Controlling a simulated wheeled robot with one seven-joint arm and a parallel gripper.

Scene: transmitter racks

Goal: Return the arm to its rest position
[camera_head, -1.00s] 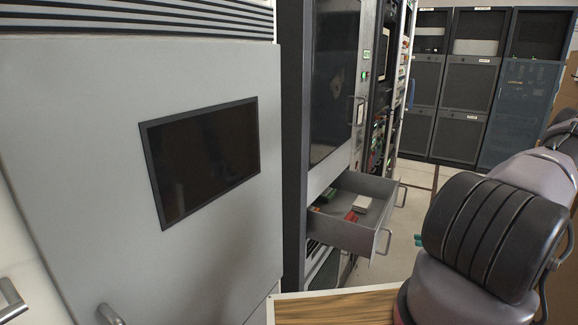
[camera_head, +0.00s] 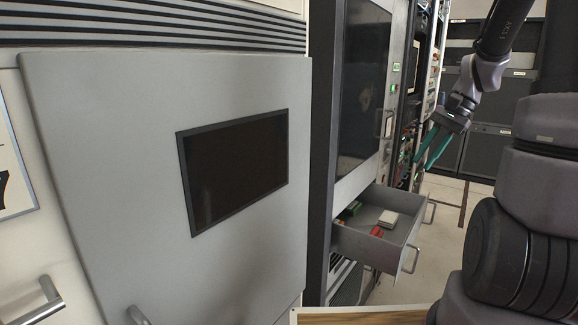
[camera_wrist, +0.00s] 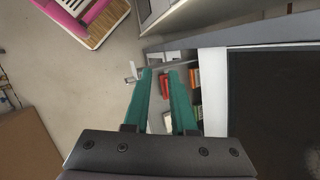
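My arm shows at the right of the head view, its forearm reaching up and its wrist bent downward. My gripper (camera_head: 427,163) has teal fingers pointing down and left, in the air above and beyond the open drawer (camera_head: 357,243). In the wrist view, my gripper (camera_wrist: 160,72) shows two fingers with a gap between the tips and nothing held between them. Red and light items in the drawer show below and between the fingers.
A grey cabinet door with a dark screen (camera_head: 236,170) fills the left. Tall equipment racks (camera_head: 362,90) stand behind the drawer, and more dark racks (camera_head: 478,150) at the back. A pink object (camera_wrist: 75,12) lies on a wooden surface (camera_wrist: 108,22). Floor is clear beyond the drawer.

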